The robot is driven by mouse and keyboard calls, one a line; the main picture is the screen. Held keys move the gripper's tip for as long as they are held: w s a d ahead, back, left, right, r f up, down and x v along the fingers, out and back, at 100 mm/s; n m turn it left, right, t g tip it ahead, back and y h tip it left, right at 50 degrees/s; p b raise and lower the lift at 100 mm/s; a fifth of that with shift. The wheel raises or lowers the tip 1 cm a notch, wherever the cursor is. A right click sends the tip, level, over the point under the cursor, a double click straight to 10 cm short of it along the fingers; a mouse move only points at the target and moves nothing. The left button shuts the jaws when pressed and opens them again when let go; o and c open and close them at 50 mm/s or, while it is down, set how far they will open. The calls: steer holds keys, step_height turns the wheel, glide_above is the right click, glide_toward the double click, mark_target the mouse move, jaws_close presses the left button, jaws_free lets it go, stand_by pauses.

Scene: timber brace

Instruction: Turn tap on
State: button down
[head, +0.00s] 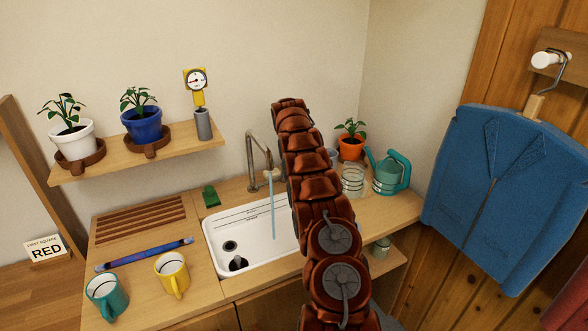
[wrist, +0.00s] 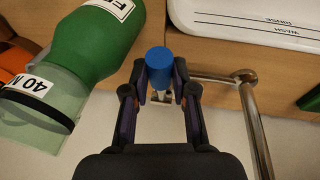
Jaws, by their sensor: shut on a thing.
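The metal tap (head: 251,160) stands behind the white sink (head: 226,262). A thin pale blue stream of water (head: 272,208) falls from its spout into the sink. In the wrist view, the tap's curved pipe (wrist: 258,125) is at the right, and a blue knob (wrist: 159,57) is at the centre. My gripper (wrist: 161,84) is shut on this blue knob, with a finger on each side. My arm hides the knob and gripper in the head view.
A green watering can (head: 391,172), a clear jar (head: 353,180) and an orange plant pot (head: 351,147) stand close right of my arm. A yellow mug (head: 172,275) and a teal mug (head: 107,297) stand left of the sink. A shelf (head: 185,146) overhangs the left.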

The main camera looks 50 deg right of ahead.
steer(key=shift+w+a+r, duration=0.1)
steer(key=shift+w, duration=0.1)
steer(key=c, duration=1.2)
jaws_free()
steer(key=shift+s, duration=0.1)
steer(key=v, duration=1.1)
steer(key=shift+r, duration=0.4)
steer(key=shift+s, duration=0.15)
